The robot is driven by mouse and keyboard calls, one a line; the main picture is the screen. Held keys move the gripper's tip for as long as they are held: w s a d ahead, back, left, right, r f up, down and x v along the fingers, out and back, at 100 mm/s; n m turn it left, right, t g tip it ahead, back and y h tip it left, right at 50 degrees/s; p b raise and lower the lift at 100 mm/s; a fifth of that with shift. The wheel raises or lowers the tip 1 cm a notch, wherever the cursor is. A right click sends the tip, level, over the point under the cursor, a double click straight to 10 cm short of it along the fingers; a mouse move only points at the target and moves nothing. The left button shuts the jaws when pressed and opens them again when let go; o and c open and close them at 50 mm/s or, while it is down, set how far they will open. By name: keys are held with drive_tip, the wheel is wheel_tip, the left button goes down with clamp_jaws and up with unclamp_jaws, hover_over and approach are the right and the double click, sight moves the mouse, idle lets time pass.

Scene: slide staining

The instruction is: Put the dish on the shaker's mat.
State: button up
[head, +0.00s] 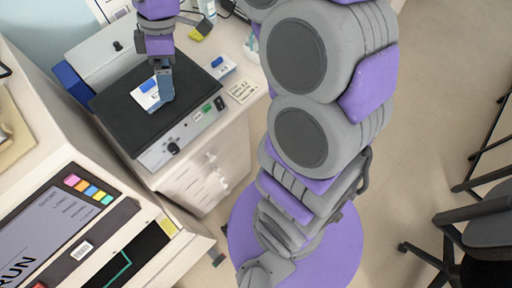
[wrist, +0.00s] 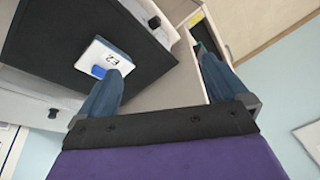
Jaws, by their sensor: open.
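A small white dish (head: 144,96) with a blue part lies on the black mat (head: 122,118) of the shaker (head: 152,156). In the wrist view the dish (wrist: 93,53) appears flat on the mat (wrist: 45,38), with a dark printed mark on top. My gripper (head: 166,100) is just over the mat at the dish's right side, fingers downward. In the wrist view my gripper (wrist: 165,62) is spread wide, with nothing between its fingers. The left finger overlaps the dish's near corner; I cannot tell whether they touch.
Another white piece with a blue part (head: 222,67) lies on the bench beside the shaker, near a handwritten label (head: 241,91). A yellow item (head: 201,30) is further back. A large machine with coloured buttons (head: 88,190) stands at front left. Open floor (head: 425,110) is at right.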

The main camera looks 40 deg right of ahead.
drive_tip(key=s+d+f+m+h, duration=0.1)
drive_tip(key=s+m, duration=0.3)
drive_tip(key=s, duration=0.4)
drive_tip(key=s+d+f+m+h, duration=0.1)
drive_tip(key=s+d+f+m, duration=0.1)
drive_tip(key=s+m, duration=0.3)
drive_tip(key=s+d+f+m+h, duration=0.1)
drive_tip(key=s+d+m, duration=0.3)
drive_tip(key=s, duration=0.8)
drive_tip(key=shift+s+f+m+g, duration=0.2)
drive_tip(key=shift+f+m+g, duration=0.1)
drive_tip(key=shift+f+m, duration=0.4)
drive_tip(key=shift+d, duration=0.1)
drive_tip(key=shift+c, duration=0.4)
